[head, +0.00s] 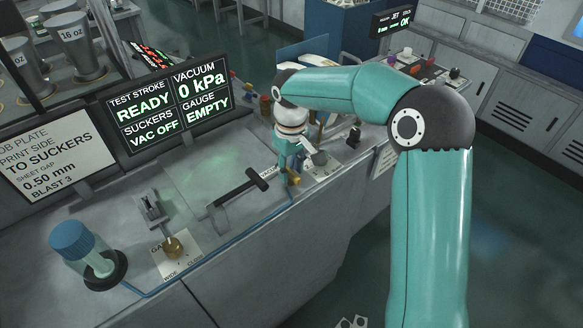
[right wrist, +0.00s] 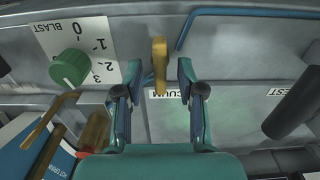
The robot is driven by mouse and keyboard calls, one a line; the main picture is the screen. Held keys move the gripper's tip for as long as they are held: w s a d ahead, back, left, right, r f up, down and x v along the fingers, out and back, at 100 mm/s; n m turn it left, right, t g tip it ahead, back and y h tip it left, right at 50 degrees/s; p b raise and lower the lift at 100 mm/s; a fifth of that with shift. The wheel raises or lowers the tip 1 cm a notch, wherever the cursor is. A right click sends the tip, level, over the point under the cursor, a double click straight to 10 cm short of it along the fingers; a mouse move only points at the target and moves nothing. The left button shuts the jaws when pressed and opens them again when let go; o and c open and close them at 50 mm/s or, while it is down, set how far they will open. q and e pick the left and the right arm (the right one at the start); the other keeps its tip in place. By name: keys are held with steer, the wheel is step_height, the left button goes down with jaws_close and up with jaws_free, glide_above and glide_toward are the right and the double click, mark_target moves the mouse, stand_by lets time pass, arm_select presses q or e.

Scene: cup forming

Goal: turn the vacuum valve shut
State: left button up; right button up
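The vacuum valve shows in the right wrist view as an upright brass lever (right wrist: 159,62), beside a partly covered label ending in "CUUM" (right wrist: 188,93). My right gripper (right wrist: 158,88) is open, with one finger on each side of the lever. Gaps show between lever and fingers, so I see no grip on it. In the head view my right gripper (head: 289,172) points down at the bench edge by the vacuum label, and hides most of the valve. My left gripper is not in view.
A green blast knob (right wrist: 69,67) stands left of the lever in the wrist view. A black T-handle (head: 241,187) lies left of my gripper in the head view. A blue pipe (head: 215,252) runs along the bench. The display (head: 168,103) reads "VAC OFF" and "0 kPa".

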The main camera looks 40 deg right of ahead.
mark_target(291, 171)
step_height(291, 171, up, 12)
stand_by(0.7)
steer(key=shift+f, duration=0.1)
stand_by(0.3)
